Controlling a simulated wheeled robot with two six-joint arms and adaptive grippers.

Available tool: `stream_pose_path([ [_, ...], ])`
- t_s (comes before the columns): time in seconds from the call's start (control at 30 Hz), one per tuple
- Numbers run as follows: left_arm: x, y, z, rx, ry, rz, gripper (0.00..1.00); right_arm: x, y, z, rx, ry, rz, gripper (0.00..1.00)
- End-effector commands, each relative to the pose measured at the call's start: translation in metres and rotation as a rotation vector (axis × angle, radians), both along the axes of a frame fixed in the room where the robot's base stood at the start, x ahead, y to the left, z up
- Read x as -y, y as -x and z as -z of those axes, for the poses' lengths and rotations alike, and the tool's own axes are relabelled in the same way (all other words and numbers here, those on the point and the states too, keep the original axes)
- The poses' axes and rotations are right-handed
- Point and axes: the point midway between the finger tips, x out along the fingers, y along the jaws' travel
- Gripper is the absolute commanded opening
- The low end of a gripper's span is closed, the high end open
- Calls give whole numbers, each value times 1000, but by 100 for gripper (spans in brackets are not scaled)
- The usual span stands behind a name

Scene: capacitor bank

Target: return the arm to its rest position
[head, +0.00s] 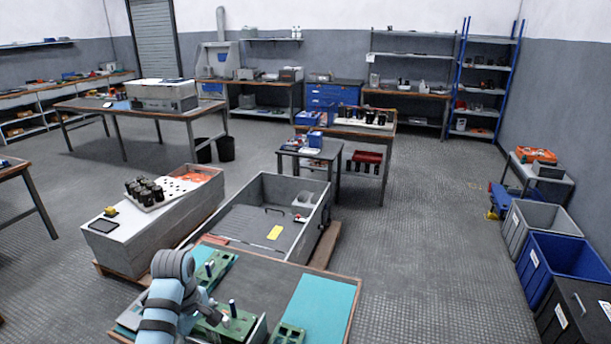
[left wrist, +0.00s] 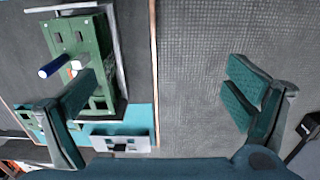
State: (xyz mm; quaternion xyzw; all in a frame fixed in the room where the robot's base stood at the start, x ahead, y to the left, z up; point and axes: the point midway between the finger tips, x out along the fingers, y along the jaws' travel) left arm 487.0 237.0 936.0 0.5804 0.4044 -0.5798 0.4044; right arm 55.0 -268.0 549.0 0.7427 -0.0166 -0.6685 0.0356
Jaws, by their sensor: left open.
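My left arm, light blue with dark bands, rises at the lower left of the head view over the near workbench (head: 270,262). My left gripper (left wrist: 160,92) is open in the left wrist view, its two teal-padded fingers wide apart with nothing between them. A green block with a blue-and-white cylinder (left wrist: 80,45) lies beyond the left finger, partly covered by it. In the head view green blocks stand beside my arm, one behind it (head: 217,266) and one at the bench's front (head: 287,334). My right gripper is not seen.
A grey open crate (head: 318,220) holding a yellow piece stands just behind the bench. Left of it is a grey cabinet (head: 125,238) with black cylinders on a white tray. Bins (head: 535,225) line the right side. The floor (head: 430,260) right of the bench is clear.

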Motion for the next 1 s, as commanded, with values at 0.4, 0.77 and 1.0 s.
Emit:
stream_pose_path([
  [0.4, -5, 22, 88, 6, -13, 164, 96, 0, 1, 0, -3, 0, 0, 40],
  [0.77, -16, 122, 249, 14, -48, 521, 96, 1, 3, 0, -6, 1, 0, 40],
  [1.0, -28, 322, 370, 19, -94, 986, 96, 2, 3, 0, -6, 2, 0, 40],
])
